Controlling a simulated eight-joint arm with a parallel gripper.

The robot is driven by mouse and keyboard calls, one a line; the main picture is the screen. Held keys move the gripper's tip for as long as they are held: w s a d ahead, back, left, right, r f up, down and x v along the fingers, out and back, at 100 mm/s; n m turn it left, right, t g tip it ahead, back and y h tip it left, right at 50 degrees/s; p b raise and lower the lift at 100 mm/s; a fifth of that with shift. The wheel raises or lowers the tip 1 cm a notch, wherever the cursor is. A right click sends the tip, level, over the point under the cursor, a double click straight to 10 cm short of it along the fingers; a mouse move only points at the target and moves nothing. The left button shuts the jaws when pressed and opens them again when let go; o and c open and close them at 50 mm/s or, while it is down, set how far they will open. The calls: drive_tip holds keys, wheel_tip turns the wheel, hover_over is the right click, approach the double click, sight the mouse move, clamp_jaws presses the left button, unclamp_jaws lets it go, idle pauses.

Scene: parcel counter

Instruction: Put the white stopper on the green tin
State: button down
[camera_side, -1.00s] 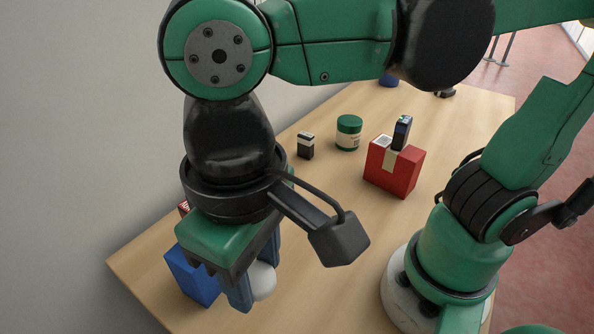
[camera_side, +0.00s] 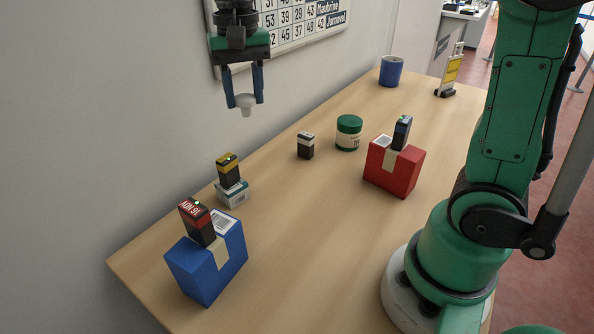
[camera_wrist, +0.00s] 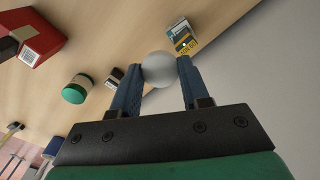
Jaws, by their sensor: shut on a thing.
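The white stopper (camera_side: 247,110) is gripped between the blue fingers of my gripper (camera_side: 245,100), high above the table near the wall. Its rounded white top shows between the fingertips in the wrist view (camera_wrist: 159,71). The green tin (camera_side: 348,132) stands upright on the table, with a green lid and a pale label. It lies to the right of and below my gripper in the side view, well apart from it. The tin also shows at the left in the wrist view (camera_wrist: 75,92).
A small black-and-white device (camera_side: 306,146) stands just left of the tin. A red box (camera_side: 393,174) with a device on top is to its right. A blue box (camera_side: 207,270) and a small white box (camera_side: 233,193) bear devices. A blue cup (camera_side: 391,70) stands behind.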

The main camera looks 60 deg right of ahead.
drive_tip(key=d+f+m, duration=0.2)
drive_tip(key=d+m, duration=0.2)
drive_tip(key=d, duration=1.2)
drive_tip(key=m, duration=0.3)
hover_over(350, 120)
wheel_tip(350, 120, down, 2)
wheel_tip(350, 120, down, 8)
drive_tip(key=shift+r, duration=0.2)
drive_tip(key=shift+f, duration=0.15)
drive_tip(key=shift+f, duration=0.15)
drive_tip(key=shift+c, duration=2.1)
unclamp_jaws()
